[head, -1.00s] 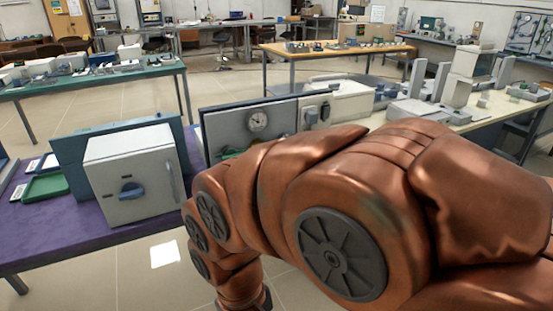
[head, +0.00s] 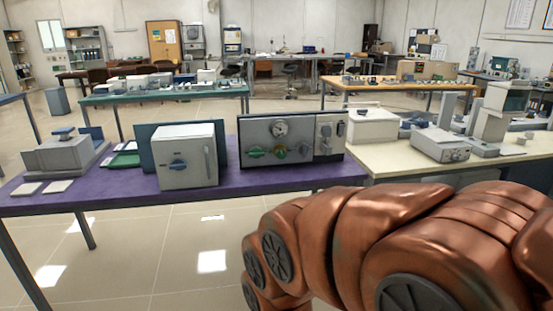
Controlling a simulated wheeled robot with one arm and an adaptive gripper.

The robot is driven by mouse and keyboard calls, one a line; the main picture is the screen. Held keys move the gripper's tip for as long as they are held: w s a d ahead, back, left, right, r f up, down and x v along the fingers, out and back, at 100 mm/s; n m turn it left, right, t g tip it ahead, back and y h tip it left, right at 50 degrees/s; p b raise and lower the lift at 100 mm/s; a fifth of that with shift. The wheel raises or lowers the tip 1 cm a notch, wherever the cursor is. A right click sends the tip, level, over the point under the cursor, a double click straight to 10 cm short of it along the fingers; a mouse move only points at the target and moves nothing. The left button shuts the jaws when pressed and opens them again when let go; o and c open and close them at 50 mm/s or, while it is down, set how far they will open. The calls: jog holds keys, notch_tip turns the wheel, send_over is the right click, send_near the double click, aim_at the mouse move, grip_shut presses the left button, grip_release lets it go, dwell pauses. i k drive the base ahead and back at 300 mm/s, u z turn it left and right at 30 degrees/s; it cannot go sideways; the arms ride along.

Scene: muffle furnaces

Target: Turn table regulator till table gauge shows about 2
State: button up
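A grey panel box (head: 309,132) with a dark frame stands on the purple table (head: 250,183). Dark knobs (head: 326,146) are on the panel's right side. I cannot tell which of these is the table regulator. My copper-coloured arm is at the lower right, in front of the tables and apart from the panel. My gripper is not in view.
A grey device (head: 66,151) is farther left. A cream table (head: 400,164) with instruments adjoins at right. Tiled floor (head: 165,250) in front is free.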

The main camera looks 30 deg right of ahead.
aim_at(281, 154)
jog(key=u, duration=0.45)
jog(key=i, duration=1)
jog(key=z, duration=0.5)
